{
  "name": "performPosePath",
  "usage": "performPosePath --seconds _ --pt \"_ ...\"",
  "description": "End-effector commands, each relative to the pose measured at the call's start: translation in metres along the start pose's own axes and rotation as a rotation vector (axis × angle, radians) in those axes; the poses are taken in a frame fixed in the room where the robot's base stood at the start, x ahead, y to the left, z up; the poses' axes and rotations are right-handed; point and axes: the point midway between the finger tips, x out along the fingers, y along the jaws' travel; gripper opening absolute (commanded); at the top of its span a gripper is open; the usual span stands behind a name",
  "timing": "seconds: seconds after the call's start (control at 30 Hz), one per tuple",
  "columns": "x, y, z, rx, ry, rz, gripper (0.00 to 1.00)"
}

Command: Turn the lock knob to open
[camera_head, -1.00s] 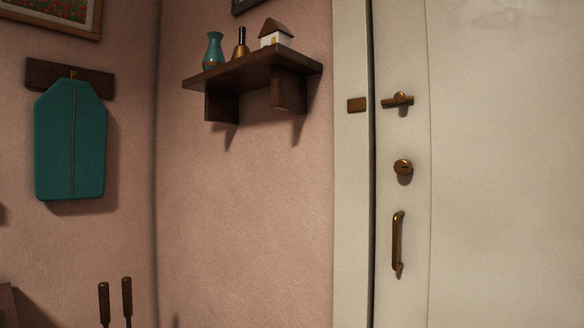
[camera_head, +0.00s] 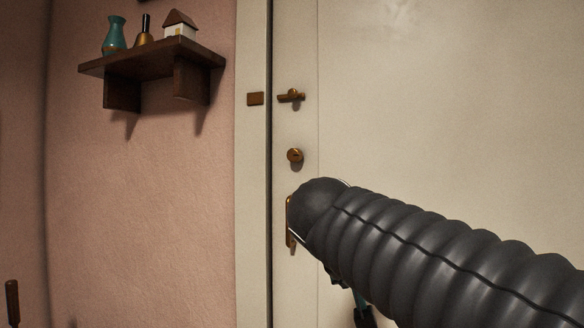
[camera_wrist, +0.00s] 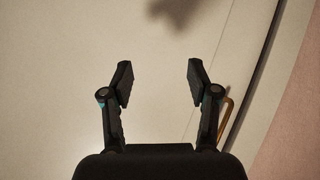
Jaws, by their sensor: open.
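The round brass lock knob (camera_head: 295,156) sits on the cream door (camera_head: 440,110), near its left edge in the head view. A dark slot shows on its face, but its turn angle is too small to tell. A brass bar latch (camera_head: 291,96) is above it. Below it, the brass pull handle (camera_head: 290,238) is mostly hidden behind my arm. My gripper (camera_wrist: 160,82) is open and empty in front of the plain door surface in the wrist view. The handle (camera_wrist: 228,118) shows there beside the right finger. The knob is not in the wrist view.
A dark wooden shelf (camera_head: 150,62) with a teal vase (camera_head: 115,36), a bell (camera_head: 144,32) and a small house (camera_head: 180,24) juts from the pink wall left of the door. A small brass plate (camera_head: 255,99) is on the door frame. The door's right part is bare.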

Motion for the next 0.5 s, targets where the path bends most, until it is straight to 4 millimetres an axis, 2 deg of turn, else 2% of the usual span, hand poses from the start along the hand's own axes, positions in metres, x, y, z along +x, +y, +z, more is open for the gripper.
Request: performPosePath --seconds 0.03,0.1,0.2,0.33,0.4,0.5 --pt "-0.007 -0.016 -0.032 0.01 0.06 0.022 0.6" --pt "-0.023 -0.03 -0.074 0.045 0.148 0.061 0.6" --pt "-0.05 -0.052 -0.125 0.111 0.274 0.104 0.6" --pt "-0.089 -0.077 -0.173 0.209 0.419 0.141 0.6" --pt "-0.107 -0.087 -0.189 0.256 0.48 0.151 0.6" --pt "-0.126 -0.096 -0.204 0.309 0.54 0.161 0.6"
